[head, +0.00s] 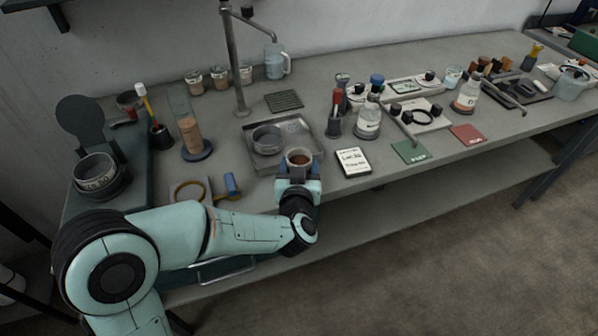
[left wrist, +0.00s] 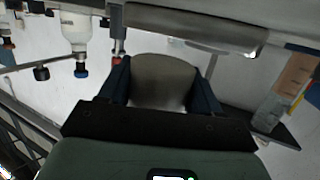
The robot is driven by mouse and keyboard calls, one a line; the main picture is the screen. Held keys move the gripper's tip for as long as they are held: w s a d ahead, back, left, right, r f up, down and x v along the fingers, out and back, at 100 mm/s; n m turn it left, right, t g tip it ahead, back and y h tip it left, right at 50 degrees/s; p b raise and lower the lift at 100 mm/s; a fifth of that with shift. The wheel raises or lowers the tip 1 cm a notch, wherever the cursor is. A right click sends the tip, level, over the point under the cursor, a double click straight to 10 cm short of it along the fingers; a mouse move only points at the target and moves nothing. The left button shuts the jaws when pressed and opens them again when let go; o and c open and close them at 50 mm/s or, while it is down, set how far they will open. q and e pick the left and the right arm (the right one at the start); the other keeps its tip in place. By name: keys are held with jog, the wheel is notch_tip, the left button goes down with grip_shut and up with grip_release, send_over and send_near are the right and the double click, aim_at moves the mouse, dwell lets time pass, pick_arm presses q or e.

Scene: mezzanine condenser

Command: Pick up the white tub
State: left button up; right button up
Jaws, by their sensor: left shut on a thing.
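The white tub (head: 299,155) is a small pale cup with something brown in it. It is upright near the front edge of the bench, by the front right corner of a metal tray. My left gripper (head: 298,168) is shut on it, with a blue finger on each side. In the left wrist view the tub (left wrist: 163,80) fills the space between the two dark blue fingers. I cannot tell whether its base touches anything. My right gripper is not in view.
The metal tray (head: 301,128) holds a grey bowl (head: 267,138). A white label card (head: 352,162) lies to the right, near a clear bottle (head: 368,122). A blue-handled tool (head: 231,184) and a yellow ring lie to the left. A tall tap post (head: 233,65) stands behind.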

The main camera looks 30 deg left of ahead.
pick_arm(q)
notch_tip(320, 180, up, 15)
jog(key=p, duration=0.5)
dwell(0.4)
jog(key=s+a+f+n+g+y+p, duration=0.1)
jog(key=s+a+f+n+g+y, duration=0.2)
jog(key=a, duration=0.6)
jog(key=s+a+f+n+g+y+p, duration=0.15)
jog(key=s+a+f, duration=0.25)
jog(key=a, duration=0.5)
jog(key=s+a+f+n+g+y, duration=0.1)
jog(key=s+a+n+g, duration=0.1)
jog(key=s+a, duration=0.3)
jog(key=s+a+f+n+g+y+p, duration=0.1)
jog(key=s+a+f+n+g+y, duration=0.1)
jog(key=s+a, duration=0.4)
jog(key=shift+s+a+f+g, duration=0.15)
jog(key=shift+s+a+g, duration=0.15)
jog(key=shift+s, duration=0.6)
jog(key=shift+n, duration=0.25)
